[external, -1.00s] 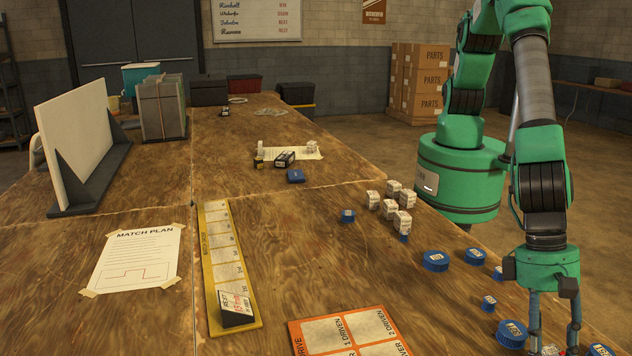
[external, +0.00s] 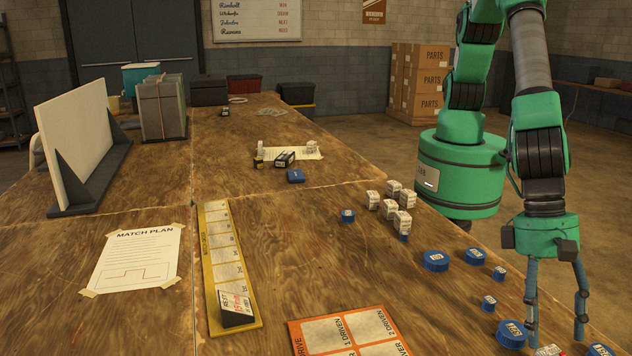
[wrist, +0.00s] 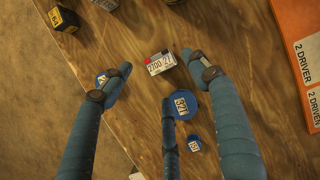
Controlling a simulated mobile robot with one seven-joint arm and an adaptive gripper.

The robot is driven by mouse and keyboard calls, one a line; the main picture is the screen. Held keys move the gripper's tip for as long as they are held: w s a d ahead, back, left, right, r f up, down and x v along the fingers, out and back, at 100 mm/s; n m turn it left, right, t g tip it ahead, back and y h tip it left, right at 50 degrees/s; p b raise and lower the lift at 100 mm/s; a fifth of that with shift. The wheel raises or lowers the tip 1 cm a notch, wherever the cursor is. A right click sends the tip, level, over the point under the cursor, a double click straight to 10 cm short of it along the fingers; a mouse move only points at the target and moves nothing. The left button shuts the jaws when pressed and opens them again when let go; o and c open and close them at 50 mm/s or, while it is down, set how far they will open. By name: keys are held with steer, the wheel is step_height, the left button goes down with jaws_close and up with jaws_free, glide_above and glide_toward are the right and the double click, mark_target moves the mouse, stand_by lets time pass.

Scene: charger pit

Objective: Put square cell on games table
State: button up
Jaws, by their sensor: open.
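My gripper (external: 556,330) is open over the near right edge of the wooden table, fingers pointing down. In the wrist view, a small box-shaped cell with a white, black and red label (wrist: 161,64) lies between the spread fingertips of my gripper (wrist: 158,66), apart from them. It seems to be the square cell. In the external view, only a pale top (external: 547,350) shows between the fingers at the bottom edge. The wooden tabletop (external: 300,215) spans the view in joined sections; I cannot tell which one is the games table.
Round blue cells (external: 435,261) stand along the right edge, one (wrist: 182,105) close to a finger. White blocks (external: 389,208) stand farther back. An orange-bordered board (external: 292,330) and a yellow strip (external: 213,318) lie left of my gripper.

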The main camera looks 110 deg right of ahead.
steer(key=p+v, duration=0.1)
steer(key=v, duration=0.5)
steer(key=shift+d+r+p, duration=0.2)
steer(key=shift+r+p, duration=0.15)
stand_by(0.7)
